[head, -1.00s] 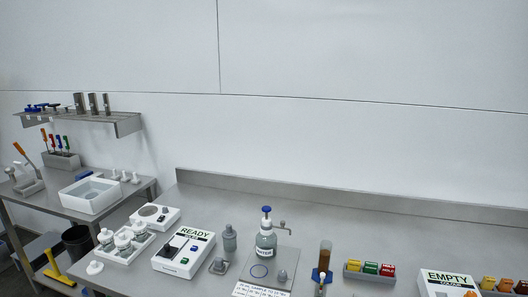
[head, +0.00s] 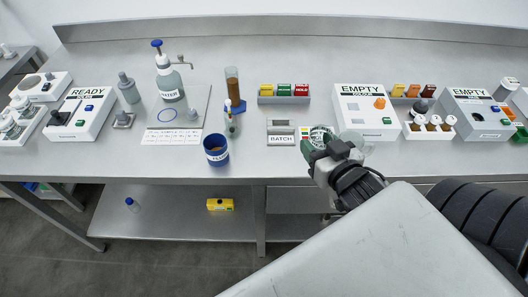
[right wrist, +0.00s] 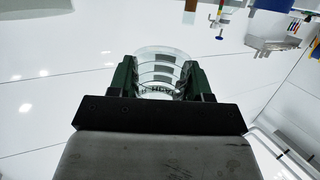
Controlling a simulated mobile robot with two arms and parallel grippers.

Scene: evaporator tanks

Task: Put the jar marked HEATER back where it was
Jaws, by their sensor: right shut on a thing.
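My right gripper (head: 318,148) is shut on a clear glass jar (head: 320,134) near the front edge of the bench, just right of the BATCH box. In the right wrist view the jar (right wrist: 157,70) sits between the two green fingers, with dark bands and lettering on its wall. The lettering is partly hidden by the gripper, so I cannot read it fully. In the head view I cannot tell whether the jar touches the bench. My left gripper is not in view.
Right of the jar stand the white EMPTY colour box (head: 366,110) and a tray of small jars (head: 430,128). The BATCH box (head: 281,133) is close on the left. A dark blue cup (head: 216,155) stands at the front edge. Bare bench lies between cup and BATCH box.

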